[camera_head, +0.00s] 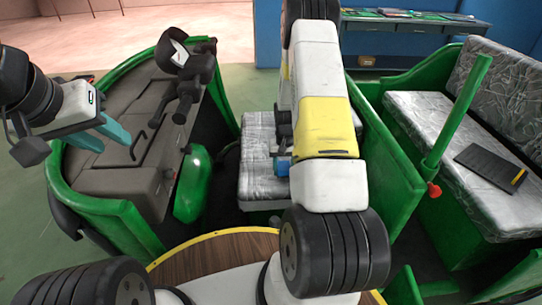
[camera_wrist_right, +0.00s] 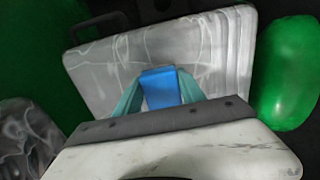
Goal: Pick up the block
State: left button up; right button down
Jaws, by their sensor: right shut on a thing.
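A blue block (camera_wrist_right: 160,86) sits between the teal fingers of my right gripper (camera_wrist_right: 158,92) in the right wrist view. The fingers are shut on it, above the grey patterned seat (camera_wrist_right: 95,75). In the head view the block (camera_head: 283,167) shows as a small blue patch beside my white and yellow right arm, over the middle seat (camera_head: 256,185). My arm hides most of that gripper. My left gripper (camera_head: 112,137) is at the left in the head view, over the dark dashboard, its teal fingers apart and nothing seen between them.
The green rickshaw body (camera_head: 390,165) surrounds the seats. A green post (camera_head: 458,115) with a red knob stands at the right, by a rear bench (camera_head: 430,125) with a dark flat panel (camera_head: 492,166). A rounded green part (camera_head: 192,185) stands left of the middle seat.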

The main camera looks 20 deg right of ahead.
jog(key=s+a+r, duration=0.1)
jog(key=s+a, duration=0.2)
jog(key=s, duration=0.4)
jog(key=s+a+r, duration=0.1)
jog(key=s+a, duration=0.3)
jog(key=s, duration=0.3)
jog(key=shift+s+r, duration=0.15)
jog(key=shift+s, duration=0.05)
